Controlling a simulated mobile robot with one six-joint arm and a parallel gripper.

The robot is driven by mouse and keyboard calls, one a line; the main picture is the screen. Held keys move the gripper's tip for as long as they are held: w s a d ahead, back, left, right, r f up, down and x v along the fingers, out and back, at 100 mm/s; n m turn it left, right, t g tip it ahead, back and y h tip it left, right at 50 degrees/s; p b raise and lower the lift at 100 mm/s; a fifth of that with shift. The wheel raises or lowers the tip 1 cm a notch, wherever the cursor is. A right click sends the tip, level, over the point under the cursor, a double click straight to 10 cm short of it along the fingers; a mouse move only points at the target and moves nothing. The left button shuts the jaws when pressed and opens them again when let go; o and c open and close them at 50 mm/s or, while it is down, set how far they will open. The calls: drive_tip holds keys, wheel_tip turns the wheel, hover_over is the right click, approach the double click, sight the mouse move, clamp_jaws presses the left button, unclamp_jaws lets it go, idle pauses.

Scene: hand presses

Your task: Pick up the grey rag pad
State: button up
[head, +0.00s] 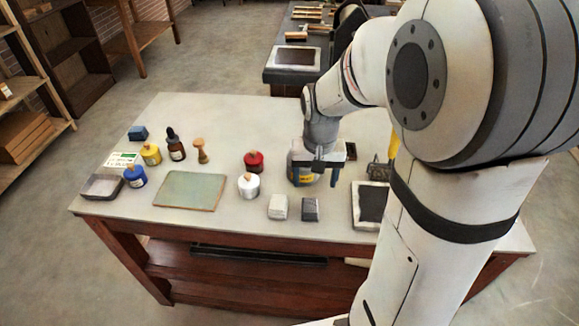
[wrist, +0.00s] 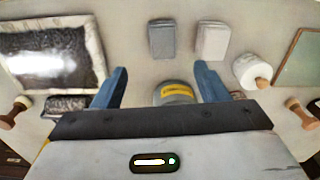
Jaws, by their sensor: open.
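The grey rag pad (head: 310,209) is a small dark grey block lying near the front edge of the table. It also shows at the top of the wrist view (wrist: 162,40), beyond my fingertips. A similar off-white pad (head: 278,207) lies beside it, to its left in the head view and to its right in the wrist view (wrist: 213,40). My gripper (head: 316,180) is open and points down, behind the grey pad and apart from it. A can with a yellow label (wrist: 175,93) shows between my fingers in the wrist view, and partly behind them in the head view (head: 304,178).
A white jar with a wooden knob (head: 248,187) and a red jar (head: 254,161) stand left of my gripper. A dark slab in a pale frame (head: 370,205) lies to the right. A green board (head: 190,191) and several bottles are further left.

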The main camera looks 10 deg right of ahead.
sight(311, 201)
drive_tip(key=f, duration=0.3)
drive_tip(key=w+f, duration=0.1)
drive_tip(key=f, duration=0.3)
drive_tip(key=f+b, duration=0.1)
drive_tip(key=f, duration=0.3)
drive_tip(key=shift+w+a+f, duration=0.1)
drive_tip(key=shift+w+f, duration=0.1)
drive_tip(key=shift+w, duration=0.1)
drive_tip(key=c, duration=1.1)
drive_tip(key=shift+o, duration=0.2)
wheel_tip(311, 201, up, 10)
drive_tip(key=shift+r+p, duration=0.1)
drive_tip(key=shift+p, duration=0.3)
drive_tip(key=o, duration=0.5)
drive_tip(key=shift+c, duration=0.2)
drive_tip(key=c, duration=0.3)
drive_tip(key=shift+c, duration=0.4)
